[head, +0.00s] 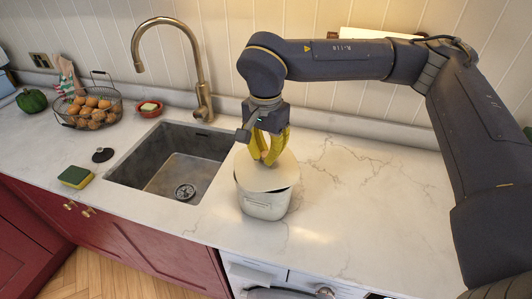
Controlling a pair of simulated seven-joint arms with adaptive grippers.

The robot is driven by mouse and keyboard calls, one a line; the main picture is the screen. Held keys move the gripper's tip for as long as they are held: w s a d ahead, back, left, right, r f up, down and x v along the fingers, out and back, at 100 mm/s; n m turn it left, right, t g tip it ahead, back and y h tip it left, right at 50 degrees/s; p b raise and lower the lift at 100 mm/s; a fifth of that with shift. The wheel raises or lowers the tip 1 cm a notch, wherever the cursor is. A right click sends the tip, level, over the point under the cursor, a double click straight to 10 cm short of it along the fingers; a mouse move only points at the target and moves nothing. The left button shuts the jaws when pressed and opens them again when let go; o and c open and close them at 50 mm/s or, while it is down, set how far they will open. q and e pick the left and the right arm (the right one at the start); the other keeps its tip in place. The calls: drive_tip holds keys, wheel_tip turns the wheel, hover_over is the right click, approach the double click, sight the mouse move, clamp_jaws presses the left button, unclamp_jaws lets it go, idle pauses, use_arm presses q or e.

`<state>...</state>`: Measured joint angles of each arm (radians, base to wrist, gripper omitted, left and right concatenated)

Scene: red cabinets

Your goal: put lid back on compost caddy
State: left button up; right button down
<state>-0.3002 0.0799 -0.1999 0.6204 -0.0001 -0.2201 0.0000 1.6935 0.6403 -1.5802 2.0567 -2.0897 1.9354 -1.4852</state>
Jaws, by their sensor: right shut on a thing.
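The compost caddy (265,206) is a light metal bin standing on the counter just right of the sink. Its pale round lid (271,179) lies over the top of the caddy, slightly tilted by the look of it. I cannot tell whether it is fully seated on the rim. My right gripper (267,161) points down above the lid, its yellow fingers shut on the lid's knob, which they mostly hide. My left gripper is not in view.
The sink (172,165) with a brass tap (200,90) lies left of the caddy. A wire basket of eggs or potatoes (91,110), a soap dish (149,108), a sponge (76,177) and a dark plug (103,155) sit farther left. The counter right of the caddy is clear.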

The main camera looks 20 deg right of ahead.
drive_tip(key=c, duration=0.9)
unclamp_jaws()
drive_tip(key=shift+o, duration=0.2)
drive_tip(key=shift+r, duration=0.1)
drive_tip(key=shift+r, duration=3.4)
drive_tip(key=shift+c, duration=0.4)
clamp_jaws()
